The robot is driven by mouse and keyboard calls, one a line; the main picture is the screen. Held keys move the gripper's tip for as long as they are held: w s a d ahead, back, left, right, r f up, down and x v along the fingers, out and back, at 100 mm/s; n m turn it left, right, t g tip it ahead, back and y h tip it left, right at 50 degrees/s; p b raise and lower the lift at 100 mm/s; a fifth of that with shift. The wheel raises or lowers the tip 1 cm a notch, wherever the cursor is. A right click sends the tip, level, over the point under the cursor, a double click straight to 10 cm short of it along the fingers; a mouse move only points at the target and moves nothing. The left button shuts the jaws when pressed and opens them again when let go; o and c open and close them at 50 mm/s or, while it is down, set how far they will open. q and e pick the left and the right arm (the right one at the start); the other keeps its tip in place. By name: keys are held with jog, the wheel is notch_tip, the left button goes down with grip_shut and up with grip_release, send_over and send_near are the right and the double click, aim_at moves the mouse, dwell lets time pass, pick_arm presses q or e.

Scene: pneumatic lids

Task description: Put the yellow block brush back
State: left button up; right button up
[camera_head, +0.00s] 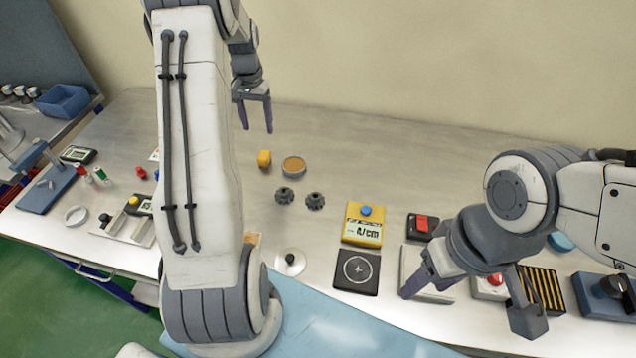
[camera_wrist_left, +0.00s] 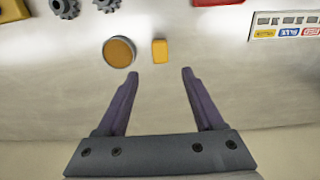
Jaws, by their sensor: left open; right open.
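The yellow block brush (camera_head: 264,158) appears to be the small yellow block lying on the table, just left of a round tin with a tan top (camera_head: 293,166). In the left wrist view the yellow block (camera_wrist_left: 160,50) is just beyond my fingertips, with the tin (camera_wrist_left: 119,52) to its left. My left gripper (camera_head: 255,112) is open and empty, above the back of the table, behind the block and apart from it. My right gripper (camera_head: 468,308) is open over the front right of the table, its fingers on either side of a pale flat piece and a red-button box.
Two dark knobs (camera_head: 300,198), a yellow meter (camera_head: 363,224) and a black square plate (camera_head: 356,271) stand mid-table. A striped block (camera_head: 540,288) and a blue box (camera_head: 604,296) are at right. My left arm hides part of the table. The back of the table is clear.

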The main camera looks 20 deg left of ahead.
pick_arm(q)
jog(key=s+d+r+m, duration=0.2)
jog(key=d+r, duration=0.2)
jog(key=d, duration=0.8)
jog(key=s+d+r+m, duration=0.2)
jog(key=d+r, duration=0.2)
jog(key=d, duration=0.9)
jog(key=s+d+m, duration=0.2)
jog(key=s+d, duration=0.2)
jog(key=s, duration=0.4)
jog(key=s+d+m, duration=0.2)
jog(key=s+d, duration=0.2)
jog(key=s, duration=0.4)
jog(key=s+d+m+h, duration=0.1)
jog(key=s+d, duration=0.4)
jog(key=s, duration=0.3)
jog(key=shift+r+m, duration=0.4)
jog(key=shift+r, duration=0.05)
jog(key=shift+f, duration=0.1)
jog(key=shift+w+f+b, duration=0.1)
jog(key=shift+f+b, duration=0.15)
jog(key=shift+b, duration=0.1)
